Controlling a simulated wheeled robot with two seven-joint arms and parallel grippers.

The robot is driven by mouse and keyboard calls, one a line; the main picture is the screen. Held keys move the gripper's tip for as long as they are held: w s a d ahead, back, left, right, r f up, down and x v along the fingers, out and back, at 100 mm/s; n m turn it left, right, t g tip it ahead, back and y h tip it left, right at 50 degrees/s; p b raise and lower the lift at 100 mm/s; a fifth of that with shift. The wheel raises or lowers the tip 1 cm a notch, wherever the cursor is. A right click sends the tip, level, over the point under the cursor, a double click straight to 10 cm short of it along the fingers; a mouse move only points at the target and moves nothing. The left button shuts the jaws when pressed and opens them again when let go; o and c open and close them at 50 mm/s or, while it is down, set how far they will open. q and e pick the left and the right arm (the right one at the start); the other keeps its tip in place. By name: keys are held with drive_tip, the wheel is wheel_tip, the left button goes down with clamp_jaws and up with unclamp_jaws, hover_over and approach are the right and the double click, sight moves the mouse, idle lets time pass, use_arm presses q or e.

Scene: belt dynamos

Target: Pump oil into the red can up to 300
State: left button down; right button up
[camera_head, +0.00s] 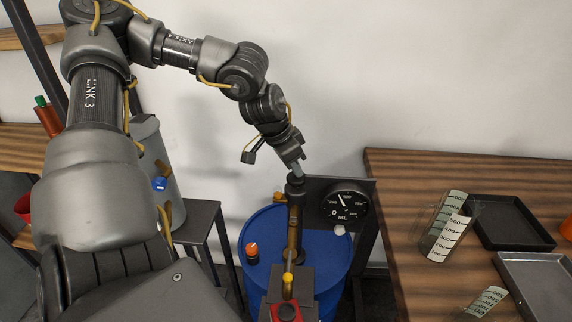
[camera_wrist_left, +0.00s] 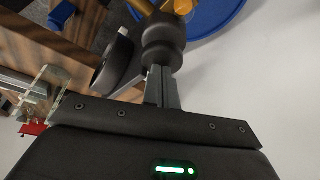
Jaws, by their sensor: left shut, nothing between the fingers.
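A hand pump (camera_head: 292,235) with a brown shaft and a dark knob (camera_head: 295,187) stands on a blue drum (camera_head: 252,229). A round black ML gauge (camera_head: 345,205) is beside it; its needle is too small to read surely. My left gripper (camera_head: 299,168) is shut and empty, its fingertips at the top of the knob. In the left wrist view the closed fingers (camera_wrist_left: 162,88) meet the dark knob (camera_wrist_left: 163,42); whether they press it I cannot tell. A red object, perhaps the red can (camera_head: 286,312), shows partly at the bottom edge below a yellow spout tip (camera_head: 287,279). My right gripper is out of view.
A wooden table (camera_head: 410,180) at right holds clear measuring vessels (camera_head: 440,240), a black tray (camera_head: 510,222) and a grey tray (camera_head: 540,285). A small dark stand (camera_head: 205,215) and a grey cylinder (camera_head: 160,165) are left of the drum.

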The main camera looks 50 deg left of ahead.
use_arm(q)
drive_tip(key=shift+s, duration=0.1)
drive_tip(key=shift+r+p, duration=0.45)
drive_tip(key=shift+r, duration=0.05)
wheel_tip(320, 180, up, 3)
drive_tip(key=shift+r+p, duration=0.15)
drive_tip(key=shift+p, duration=0.95)
wheel_tip(320, 180, up, 2)
drive_tip(key=shift+r+p, duration=0.25)
drive_tip(key=shift+p, duration=0.5)
drive_tip(key=shift+r+p, duration=0.45)
drive_tip(key=shift+r, duration=0.35)
